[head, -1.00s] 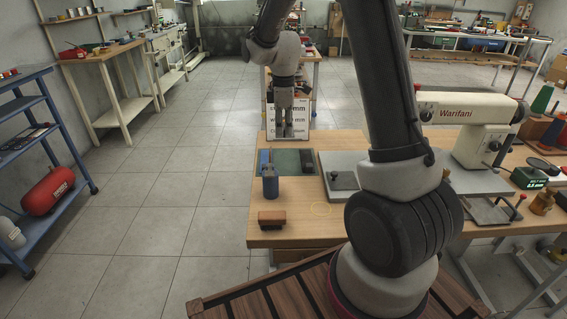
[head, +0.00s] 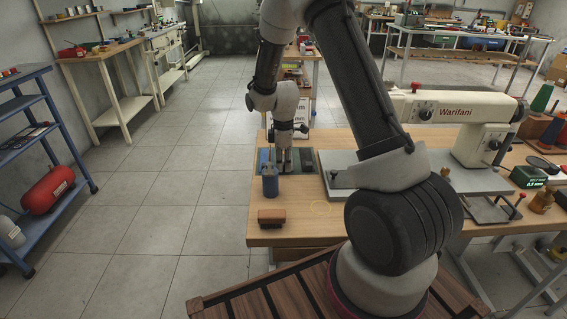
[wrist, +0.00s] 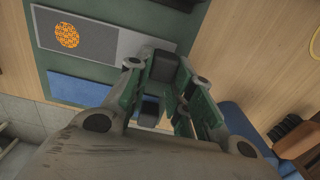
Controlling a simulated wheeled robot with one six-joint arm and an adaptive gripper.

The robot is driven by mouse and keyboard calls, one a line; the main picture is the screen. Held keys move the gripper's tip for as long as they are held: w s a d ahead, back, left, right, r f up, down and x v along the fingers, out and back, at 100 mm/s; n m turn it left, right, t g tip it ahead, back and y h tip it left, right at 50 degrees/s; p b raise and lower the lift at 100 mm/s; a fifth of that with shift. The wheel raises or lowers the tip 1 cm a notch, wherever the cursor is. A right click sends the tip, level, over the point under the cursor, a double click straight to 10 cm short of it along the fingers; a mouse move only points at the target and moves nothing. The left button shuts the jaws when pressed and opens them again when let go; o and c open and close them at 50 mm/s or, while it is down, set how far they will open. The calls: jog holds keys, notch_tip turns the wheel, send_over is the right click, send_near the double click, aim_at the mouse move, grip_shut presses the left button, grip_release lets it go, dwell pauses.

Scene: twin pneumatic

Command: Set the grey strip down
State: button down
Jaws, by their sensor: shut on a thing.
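The grey strip (wrist: 101,40) shows in the wrist view as a flat grey piece with an orange dotted disc and a paler end, over the green mat (wrist: 178,19). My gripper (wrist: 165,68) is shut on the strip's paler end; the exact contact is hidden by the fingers. A blue strip (wrist: 75,92) lies beside it. In the head view my gripper (head: 284,170) is low over the mat (head: 309,157), just behind the blue container. I cannot tell whether the strip touches the mat.
The blue container (head: 270,183) stands close in front of my gripper, and a brown block (head: 272,217) lies near the bench's front edge. A grey machine plate (head: 340,192) is to the right. Bare wood (head: 315,228) is clear in front.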

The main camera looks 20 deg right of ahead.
jog(key=c, duration=1.3)
grip_release()
jog(key=shift+f, duration=0.15)
jog(key=shift+o, duration=0.2)
notch_tip(320, 180, up, 12)
jog(key=s+d+r+m+t, duration=0.2)
jog(key=s+r+m, duration=0.4)
jog(key=s+r, duration=0.75)
jog(key=s+r+m+t, duration=0.1)
jog(key=s+r+m, duration=0.1)
jog(key=s, duration=0.6)
jog(key=s+r+m+t, duration=0.1)
jog(key=s+r+m, duration=0.2)
jog(key=s+m, duration=0.2)
jog(key=s+d, duration=0.1)
jog(key=s, duration=0.2)
jog(key=shift+s+r, duration=0.15)
jog(key=shift+s, duration=0.25)
